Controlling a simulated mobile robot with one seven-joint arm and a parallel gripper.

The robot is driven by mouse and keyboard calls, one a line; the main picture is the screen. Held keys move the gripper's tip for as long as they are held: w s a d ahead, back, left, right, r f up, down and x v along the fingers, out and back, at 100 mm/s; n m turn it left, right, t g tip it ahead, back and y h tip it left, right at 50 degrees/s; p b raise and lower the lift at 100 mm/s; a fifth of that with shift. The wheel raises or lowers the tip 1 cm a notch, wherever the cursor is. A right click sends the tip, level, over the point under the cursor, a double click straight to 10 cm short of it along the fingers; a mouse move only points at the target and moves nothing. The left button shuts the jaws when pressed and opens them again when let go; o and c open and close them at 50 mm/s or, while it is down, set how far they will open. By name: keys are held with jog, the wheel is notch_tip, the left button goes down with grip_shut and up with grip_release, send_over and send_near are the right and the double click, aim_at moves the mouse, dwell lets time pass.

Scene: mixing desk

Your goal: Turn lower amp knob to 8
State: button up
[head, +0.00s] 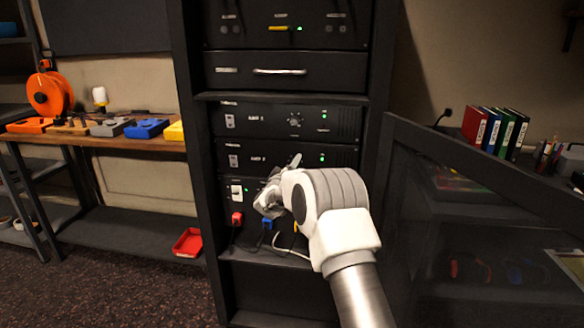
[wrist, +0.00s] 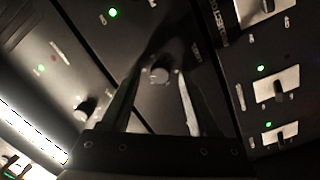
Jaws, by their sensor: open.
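The lower amp, labelled AMP 2 (head: 240,158), sits in the black rack below the upper amp, AMP 1 (head: 255,118). My gripper (head: 288,168) is in front of the lower amp and hides its knob in the head view. In the wrist view the lower amp's small round knob (wrist: 160,72) shows between the tips of my open gripper (wrist: 160,82), one finger on each side. I cannot tell whether the fingers touch it. The knob's pointer and scale numbers are too dark to read.
The upper amp's knob (wrist: 85,111) is beside my left finger in the wrist view. A panel with switches (wrist: 272,90) lies on the right there, below the lower amp in the rack. Red (head: 237,218) and blue (head: 266,224) plugs are under my gripper. An open dark door (head: 430,160) stands right.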

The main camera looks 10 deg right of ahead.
grip_shut()
dwell(0.4)
jog(key=m, duration=1.1)
jog(key=shift+d+r+g+y, duration=0.15)
jog(key=shift+g+y, duration=0.15)
jog(key=shift+y, duration=0.1)
dwell(0.5)
grip_release()
